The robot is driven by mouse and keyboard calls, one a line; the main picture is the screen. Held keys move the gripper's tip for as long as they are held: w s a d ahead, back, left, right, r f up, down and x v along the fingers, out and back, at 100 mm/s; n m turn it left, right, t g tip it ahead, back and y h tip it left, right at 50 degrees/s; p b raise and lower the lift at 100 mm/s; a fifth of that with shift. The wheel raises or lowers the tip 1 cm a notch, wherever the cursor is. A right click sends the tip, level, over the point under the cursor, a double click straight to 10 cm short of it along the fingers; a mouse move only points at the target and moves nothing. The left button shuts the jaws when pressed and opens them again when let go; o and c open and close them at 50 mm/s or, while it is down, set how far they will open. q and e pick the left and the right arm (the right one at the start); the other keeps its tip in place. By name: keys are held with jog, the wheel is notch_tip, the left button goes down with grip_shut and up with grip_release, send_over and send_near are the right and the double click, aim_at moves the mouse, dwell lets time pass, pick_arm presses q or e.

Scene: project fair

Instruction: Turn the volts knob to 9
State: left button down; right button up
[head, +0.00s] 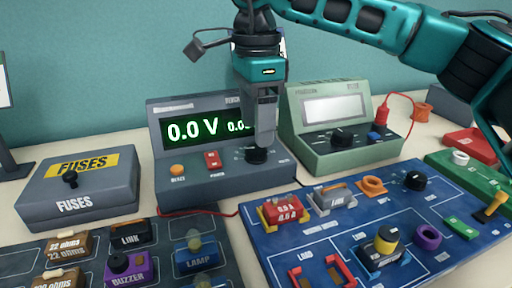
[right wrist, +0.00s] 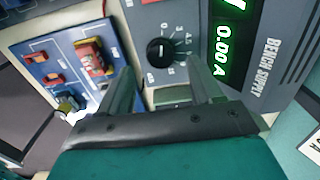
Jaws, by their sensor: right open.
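The bench supply (head: 225,178) is a dark grey box whose green display (head: 208,128) reads 0.0 V. Its black volts knob (head: 257,155) is at the lower right of the front panel. In the right wrist view the knob (right wrist: 160,52) has a white pointer mark and small numbers around it, partly hard to read. My right gripper (head: 265,138) points down just above and in front of the panel, covering part of the display. In the right wrist view its open fingers (right wrist: 161,66) stand on either side of the knob, with no clear contact. My left gripper is out of view.
A red switch (head: 212,160) and orange button (head: 177,170) sit left of the knob. A green meter (head: 335,152) stands close on the right. The fuses box (head: 82,190) stands left. A blue circuit board (head: 330,245) lies in front.

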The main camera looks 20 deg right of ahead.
aim_at(256, 153)
jog(key=shift+f+b, duration=0.35)
jog(key=shift+f, duration=1.8)
jog(key=shift+c, duration=0.2)
jog(key=c, duration=1)
